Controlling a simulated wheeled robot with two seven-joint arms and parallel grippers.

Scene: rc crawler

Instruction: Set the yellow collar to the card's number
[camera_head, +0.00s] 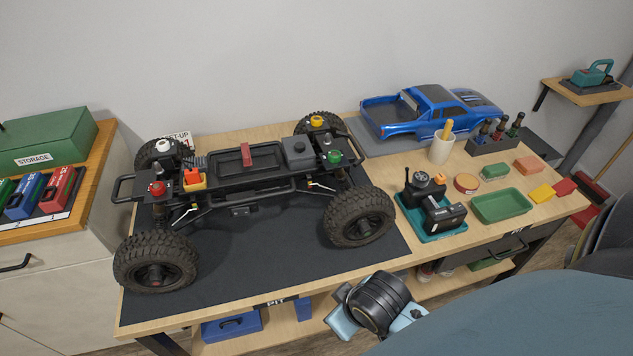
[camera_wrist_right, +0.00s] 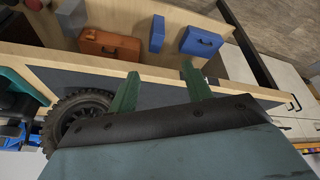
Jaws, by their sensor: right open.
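The yellow collar (camera_head: 317,121) sits on top of a post at the back right of the black crawler chassis (camera_head: 240,175). White (camera_head: 161,145), red (camera_head: 157,188) and green (camera_head: 334,157) collars top the other posts. A set-up card (camera_head: 178,138) stands behind the chassis, partly hidden; I cannot read its number. My right gripper (camera_wrist_right: 160,71) is open and empty in the right wrist view, by the table's front edge, well apart from the yellow collar. In the head view my right wrist (camera_head: 380,302) is low in front of the table. My left gripper is not in view.
Big tyres (camera_head: 155,262) stand on the dark mat (camera_head: 270,255). A blue body shell (camera_head: 430,112), a cup (camera_head: 440,149), a teal tray (camera_head: 432,225) and a green tray (camera_head: 500,206) fill the right side. The mat's front is clear. Blue cases (camera_head: 232,325) lie on the shelf below.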

